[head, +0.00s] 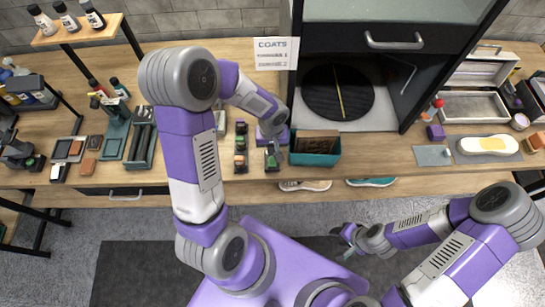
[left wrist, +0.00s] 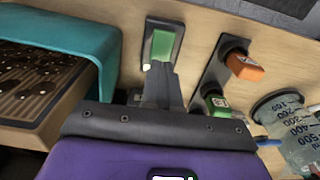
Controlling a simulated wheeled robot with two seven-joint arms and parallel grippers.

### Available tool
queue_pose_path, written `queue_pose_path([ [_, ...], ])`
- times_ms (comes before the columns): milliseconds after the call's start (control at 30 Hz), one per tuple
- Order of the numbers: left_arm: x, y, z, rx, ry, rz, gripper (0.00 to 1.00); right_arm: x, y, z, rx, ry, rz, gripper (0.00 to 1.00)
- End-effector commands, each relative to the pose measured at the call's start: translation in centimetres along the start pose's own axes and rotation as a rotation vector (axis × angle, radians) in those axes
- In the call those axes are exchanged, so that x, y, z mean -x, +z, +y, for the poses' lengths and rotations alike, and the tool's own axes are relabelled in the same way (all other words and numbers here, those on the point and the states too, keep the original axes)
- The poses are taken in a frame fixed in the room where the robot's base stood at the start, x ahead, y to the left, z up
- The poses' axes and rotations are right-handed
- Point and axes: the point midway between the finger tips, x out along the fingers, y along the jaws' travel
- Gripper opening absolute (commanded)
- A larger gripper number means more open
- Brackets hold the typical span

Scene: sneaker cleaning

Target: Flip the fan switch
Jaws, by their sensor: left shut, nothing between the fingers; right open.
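A green rocker switch (left wrist: 163,46) in a dark frame lies on the wooden table, and it also shows in the head view (head: 271,161). I see no readable fan label on it. My left gripper (left wrist: 160,70) is shut and empty, its fingertips at the near end of the green rocker. I cannot tell whether they touch it. In the head view the left gripper (head: 277,152) is partly hidden by its own wrist. My right gripper (head: 344,239) is open and empty, low in front of the table and far from the switch.
A teal box (head: 318,158) with a brown top stands right beside the switch. A dark strip with an orange block (left wrist: 244,66) and a green block (left wrist: 218,103) lies on the other side, near a clear measuring cup (left wrist: 283,118). A cabinet with a round dark turntable (head: 338,92) stands behind.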

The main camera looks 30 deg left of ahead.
Motion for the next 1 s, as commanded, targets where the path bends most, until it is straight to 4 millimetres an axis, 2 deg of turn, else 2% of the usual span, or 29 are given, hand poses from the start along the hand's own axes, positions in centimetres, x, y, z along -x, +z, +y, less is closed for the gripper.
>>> queue_pose_path([
  [33,0.7,0.0,0.0,0.001,0.001,0.001,0.0,0.5,0.0,-0.2,0.0,0.0,0.0,0.44],
  [533,4.6,0.0,0.0,-0.001,0.001,0.002,0.0,2.9,0.1,-1.1,0.0,0.0,0.0,0.44],
  [1000,4.6,0.0,0.0,0.0,0.0,0.0,0.0,2.9,0.1,-1.1,0.0,0.0,0.0,0.44],
])
